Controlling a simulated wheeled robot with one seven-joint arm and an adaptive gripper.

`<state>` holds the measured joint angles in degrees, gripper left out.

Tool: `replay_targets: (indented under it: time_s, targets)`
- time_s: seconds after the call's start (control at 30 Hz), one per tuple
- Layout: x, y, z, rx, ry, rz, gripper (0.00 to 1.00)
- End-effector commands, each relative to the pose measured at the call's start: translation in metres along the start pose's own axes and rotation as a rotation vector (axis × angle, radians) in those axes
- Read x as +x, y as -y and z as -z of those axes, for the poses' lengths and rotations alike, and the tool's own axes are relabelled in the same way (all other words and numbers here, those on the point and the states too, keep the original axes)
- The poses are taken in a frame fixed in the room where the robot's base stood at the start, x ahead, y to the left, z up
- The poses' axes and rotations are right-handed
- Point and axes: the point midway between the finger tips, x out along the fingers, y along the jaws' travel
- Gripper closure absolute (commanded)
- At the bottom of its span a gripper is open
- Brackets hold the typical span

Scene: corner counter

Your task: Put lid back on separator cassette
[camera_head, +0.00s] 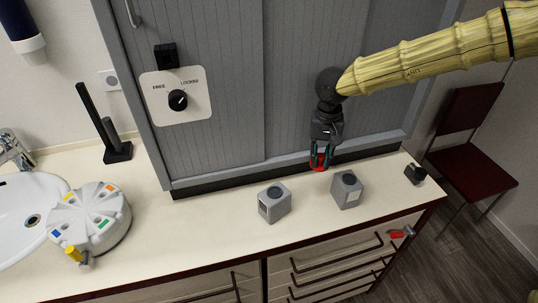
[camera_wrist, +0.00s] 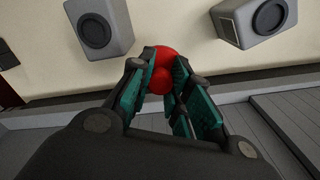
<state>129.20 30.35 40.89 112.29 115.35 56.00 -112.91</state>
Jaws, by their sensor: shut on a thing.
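My gripper (camera_head: 320,158) points down near the back edge of the counter, shut on a small round red lid (camera_head: 319,163). In the wrist view the lid (camera_wrist: 163,54) shows as a red disc with a knob between the teal fingertips of my gripper (camera_wrist: 163,76). I cannot tell whether the lid touches the counter. Two grey blocks with dark round tops stand in front of it: the left block (camera_head: 274,205) and the right block (camera_head: 347,192), nearer to my gripper. Both appear in the wrist view. I cannot tell which is the separator cassette.
A grey shuttered cabinet (camera_head: 225,95) rises right behind my gripper. A small black block (camera_head: 415,174) sits near the counter's right end. A white round device (camera_head: 92,222) with coloured labels and a black stand (camera_head: 117,150) are at left. The counter between them is clear.

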Motion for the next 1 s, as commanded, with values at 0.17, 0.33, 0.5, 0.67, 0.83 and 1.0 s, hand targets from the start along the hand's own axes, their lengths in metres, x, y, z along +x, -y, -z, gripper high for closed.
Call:
replay_targets:
  time_s: [0.17,0.33,0.5,0.67,0.83,1.0]
  targets:
    - [-0.025,0.037,-0.024,-0.163,-0.002,-0.003,0.97]
    - [-0.035,0.070,-0.048,-0.316,-0.001,-0.003,0.97]
    - [-0.041,0.095,-0.072,-0.454,0.002,-0.003,0.97]
    - [-0.043,0.110,-0.087,-0.542,0.005,-0.002,0.97]
    - [-0.042,0.117,-0.095,-0.585,0.007,-0.001,0.97]
    - [-0.037,0.118,-0.096,-0.593,0.006,0.000,0.97]
